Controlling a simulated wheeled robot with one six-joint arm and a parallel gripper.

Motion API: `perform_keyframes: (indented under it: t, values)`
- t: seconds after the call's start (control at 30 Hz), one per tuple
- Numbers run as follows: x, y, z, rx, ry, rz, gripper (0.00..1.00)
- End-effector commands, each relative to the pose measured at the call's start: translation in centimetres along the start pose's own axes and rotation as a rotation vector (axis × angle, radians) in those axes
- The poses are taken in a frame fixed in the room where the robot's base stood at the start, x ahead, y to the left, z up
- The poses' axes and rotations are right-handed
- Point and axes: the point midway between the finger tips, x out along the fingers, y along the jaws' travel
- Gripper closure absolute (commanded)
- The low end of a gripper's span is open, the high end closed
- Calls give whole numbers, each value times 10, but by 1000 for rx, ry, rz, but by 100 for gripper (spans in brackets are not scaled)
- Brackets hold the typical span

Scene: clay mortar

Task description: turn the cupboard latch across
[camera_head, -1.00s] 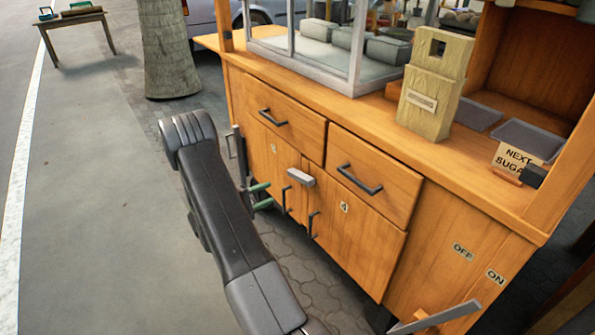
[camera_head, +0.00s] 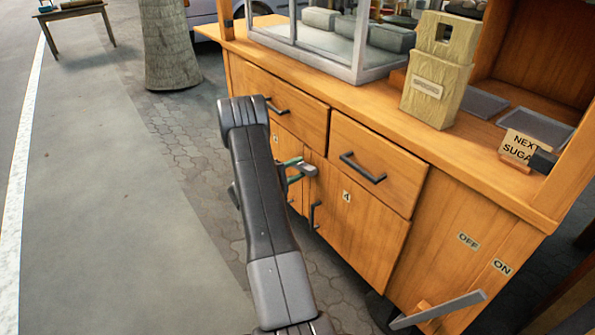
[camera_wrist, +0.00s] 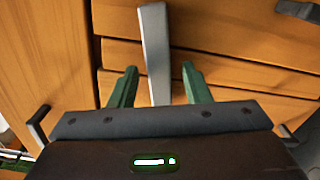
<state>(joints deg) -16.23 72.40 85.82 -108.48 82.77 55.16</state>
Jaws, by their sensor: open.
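The latch, a pale grey bar (camera_head: 308,170), is on the cupboard front (camera_head: 365,235) near the top of the seam between the two doors. In the wrist view the latch (camera_wrist: 156,50) runs up the picture and reaches down between my green fingers. My gripper (camera_head: 296,168) is at the latch in the head view. In the wrist view my gripper (camera_wrist: 159,67) is open, one finger on each side of the bar, with a gap showing on both sides. The bar's lower end is hidden behind my gripper body. My arm covers part of the left door in the head view.
Drawers with dark handles (camera_head: 362,168) sit above the doors, and a door handle (camera_head: 314,215) stands out just below the latch. A grey lever (camera_head: 437,310) juts out at lower right by the OFF and ON labels. Open pavement (camera_head: 110,220) lies to the left.

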Motion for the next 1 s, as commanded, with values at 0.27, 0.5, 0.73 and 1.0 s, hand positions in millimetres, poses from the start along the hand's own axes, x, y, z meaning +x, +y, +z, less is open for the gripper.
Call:
perform_keyframes:
  t: [0.27, 0.5, 0.73, 1.0]
  values:
    - [5, 0, 0, 1, 0, 0, 56]
    - [5, 0, 0, 1, 0, 0, 88]
    - [5, -1, 0, 11, 0, 0, 100]
    - [5, -5, -2, 154, -1, 2, 100]
